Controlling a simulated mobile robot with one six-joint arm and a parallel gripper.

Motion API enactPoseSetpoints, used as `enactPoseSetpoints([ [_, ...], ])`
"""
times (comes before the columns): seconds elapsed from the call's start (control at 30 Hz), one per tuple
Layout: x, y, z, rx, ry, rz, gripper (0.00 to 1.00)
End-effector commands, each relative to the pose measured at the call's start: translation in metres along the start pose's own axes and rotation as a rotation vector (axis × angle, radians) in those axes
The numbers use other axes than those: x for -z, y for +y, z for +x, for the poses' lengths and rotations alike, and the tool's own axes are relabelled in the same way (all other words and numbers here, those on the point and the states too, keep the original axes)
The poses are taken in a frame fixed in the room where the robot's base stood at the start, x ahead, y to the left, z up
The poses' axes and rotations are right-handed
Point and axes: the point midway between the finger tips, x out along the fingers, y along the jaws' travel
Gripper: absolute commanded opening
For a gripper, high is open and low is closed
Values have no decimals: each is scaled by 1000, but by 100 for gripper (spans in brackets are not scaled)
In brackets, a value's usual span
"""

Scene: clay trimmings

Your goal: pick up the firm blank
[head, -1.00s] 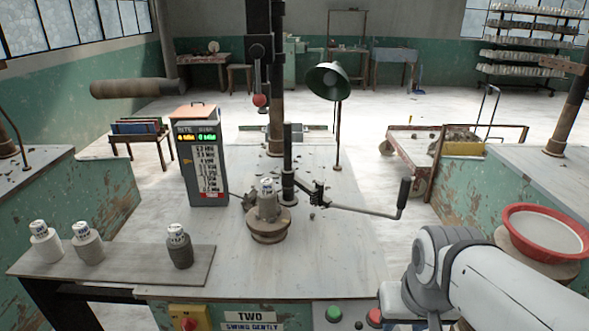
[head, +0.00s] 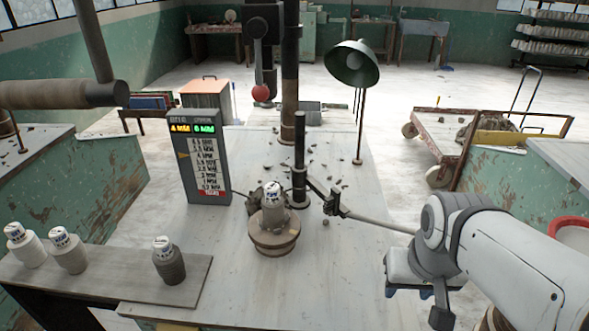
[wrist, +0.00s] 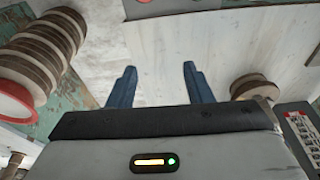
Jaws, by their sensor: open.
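Three capped, labelled blanks stand on the grey board at the left in the head view: a whitish one (head: 25,248), a grey-beige one (head: 69,255) and a dark grey one (head: 169,264). Another grey blank (head: 273,217) stands upright on the round chuck (head: 274,240) mid-bench. Their labels are too small to read, so I cannot tell which is the firm one. My gripper (head: 415,303) is over the bench's right side, apart from all blanks. In the wrist view its blue fingers (wrist: 159,70) are spread with nothing between them.
A lever arm (head: 375,222) reaches from a dark post (head: 299,160) toward my arm. A sign box (head: 198,158) and a lamp (head: 353,65) stand behind. Clay scraps lie around the post. Bare bench lies left of the chuck. Stacked discs (wrist: 38,50) show in the wrist view.

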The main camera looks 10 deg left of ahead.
Motion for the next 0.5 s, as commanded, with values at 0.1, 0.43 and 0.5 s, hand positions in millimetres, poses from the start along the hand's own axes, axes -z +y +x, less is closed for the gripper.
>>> enactPoseSetpoints([
  [0.1,27,-15,-4,14,10,-48,56],
  [0.43,181,-131,1,107,89,-347,79],
  [0.5,207,-165,9,127,107,-409,79],
])
